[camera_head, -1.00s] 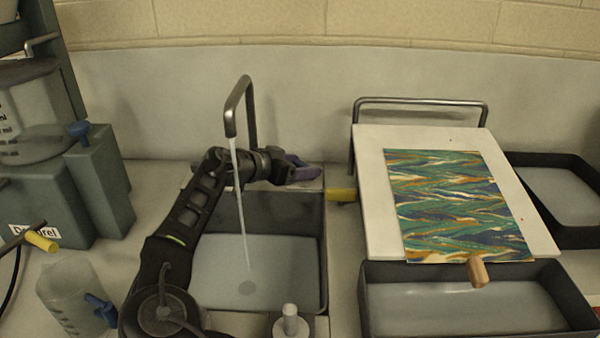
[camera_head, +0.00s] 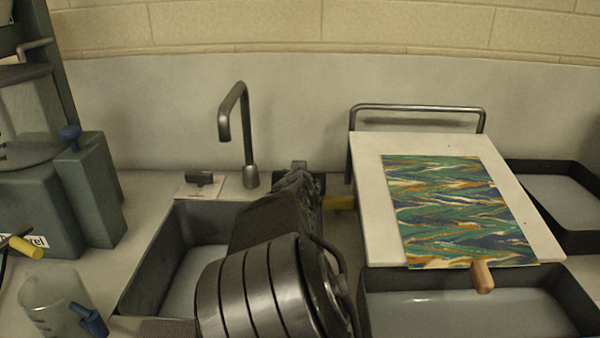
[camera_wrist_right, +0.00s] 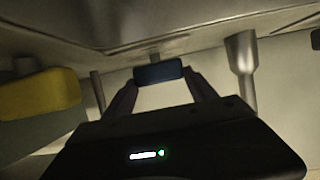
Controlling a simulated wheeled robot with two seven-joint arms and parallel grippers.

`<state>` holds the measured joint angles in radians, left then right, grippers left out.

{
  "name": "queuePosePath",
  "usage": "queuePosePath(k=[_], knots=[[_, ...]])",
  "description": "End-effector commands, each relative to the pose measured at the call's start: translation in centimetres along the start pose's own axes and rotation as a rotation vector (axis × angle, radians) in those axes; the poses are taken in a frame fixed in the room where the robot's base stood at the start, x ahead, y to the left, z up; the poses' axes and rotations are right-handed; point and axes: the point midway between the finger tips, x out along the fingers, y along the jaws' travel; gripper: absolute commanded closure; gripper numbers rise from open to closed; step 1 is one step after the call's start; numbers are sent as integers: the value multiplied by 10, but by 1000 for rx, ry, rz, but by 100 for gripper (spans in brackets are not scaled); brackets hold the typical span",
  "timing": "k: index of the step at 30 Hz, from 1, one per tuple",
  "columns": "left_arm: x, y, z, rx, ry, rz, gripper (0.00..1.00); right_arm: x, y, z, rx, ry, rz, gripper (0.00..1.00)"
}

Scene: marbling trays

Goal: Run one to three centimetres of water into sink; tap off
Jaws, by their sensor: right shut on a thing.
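The metal tap spout (camera_head: 235,110) rises behind the grey sink (camera_head: 150,265), and no stream comes from it. A flat pale layer of water (camera_head: 195,283) shows in the left part of the sink; its depth cannot be read. My right arm covers the sink's right part. My right gripper (camera_wrist_right: 160,86) is shut on a small dark blue handle (camera_wrist_right: 158,72), beside the tap's base (camera_wrist_right: 243,70). In the head view the forearm mostly hides this gripper. Another small dark handle (camera_head: 200,178) sits left of the spout. My left gripper is out of view.
A yellow block (camera_head: 340,203) lies right of the sink; it also shows in the wrist view (camera_wrist_right: 40,95). A white board (camera_head: 375,215) with a marbled sheet (camera_head: 455,210) leans over a tray (camera_head: 375,318).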

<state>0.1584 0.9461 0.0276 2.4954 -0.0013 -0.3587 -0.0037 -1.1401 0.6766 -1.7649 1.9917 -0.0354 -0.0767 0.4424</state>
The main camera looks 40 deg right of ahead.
Motion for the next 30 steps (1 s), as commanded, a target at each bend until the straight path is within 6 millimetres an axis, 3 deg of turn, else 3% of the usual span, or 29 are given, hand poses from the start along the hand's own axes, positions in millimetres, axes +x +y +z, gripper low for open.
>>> queuePosePath(k=[16,17,24,30], knots=[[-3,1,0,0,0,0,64,0,0,-2,-17,3,-36,75],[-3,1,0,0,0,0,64,0,0,-2,-17,3,-36,33],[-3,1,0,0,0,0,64,0,0,-1,-16,2,-35,13],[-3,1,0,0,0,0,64,0,1,-1,-15,1,-34,13]])
